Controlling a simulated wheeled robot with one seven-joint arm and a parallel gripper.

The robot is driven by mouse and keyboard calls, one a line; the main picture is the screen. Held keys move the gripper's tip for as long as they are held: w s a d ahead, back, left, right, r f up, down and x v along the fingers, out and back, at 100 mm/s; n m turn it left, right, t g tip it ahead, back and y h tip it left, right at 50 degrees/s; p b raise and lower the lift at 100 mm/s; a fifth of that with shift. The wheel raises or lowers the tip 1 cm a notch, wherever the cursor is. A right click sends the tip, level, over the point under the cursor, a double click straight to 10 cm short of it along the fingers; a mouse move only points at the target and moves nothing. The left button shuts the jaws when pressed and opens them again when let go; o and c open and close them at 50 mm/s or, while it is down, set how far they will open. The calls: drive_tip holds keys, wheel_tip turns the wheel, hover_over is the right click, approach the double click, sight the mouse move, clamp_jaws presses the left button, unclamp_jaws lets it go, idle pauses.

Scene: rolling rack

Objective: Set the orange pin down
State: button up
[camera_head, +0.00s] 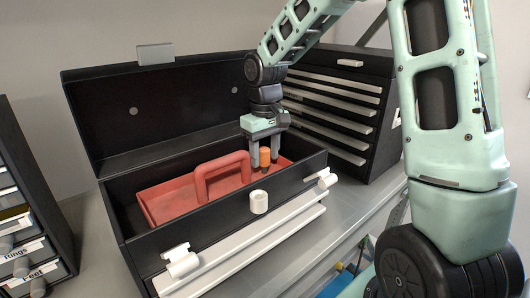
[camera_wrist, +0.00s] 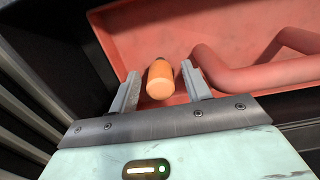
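The orange pin (camera_head: 265,157) stands about upright at the right end of the red tray (camera_head: 172,203), inside the open black toolbox (camera_head: 290,185). My gripper (camera_head: 266,158) reaches down into the toolbox with one finger on each side of the pin. In the wrist view the pin (camera_wrist: 160,80) sits between the two fingertips (camera_wrist: 161,82), with a narrow gap showing on each side. The fingers are open and do not appear to touch it. The pin's lower end is hard to make out.
The tray's red handle (camera_head: 222,176) rises just left of my gripper. The toolbox's raised lid (camera_head: 150,110) stands behind. A black drawer cabinet (camera_head: 340,100) is at the right, and another drawer unit (camera_head: 25,220) at the far left. Bare grey shelf (camera_head: 350,205) shows at front right.

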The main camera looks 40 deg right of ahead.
sight(265, 149)
wheel_tip(265, 149, up, 12)
drive_tip(key=b, duration=0.1)
drive_tip(key=shift+r+b, duration=0.15)
drive_tip(key=shift+b, duration=0.15)
idle(0.3)
drive_tip(key=shift+s, duration=0.1)
idle(0.4)
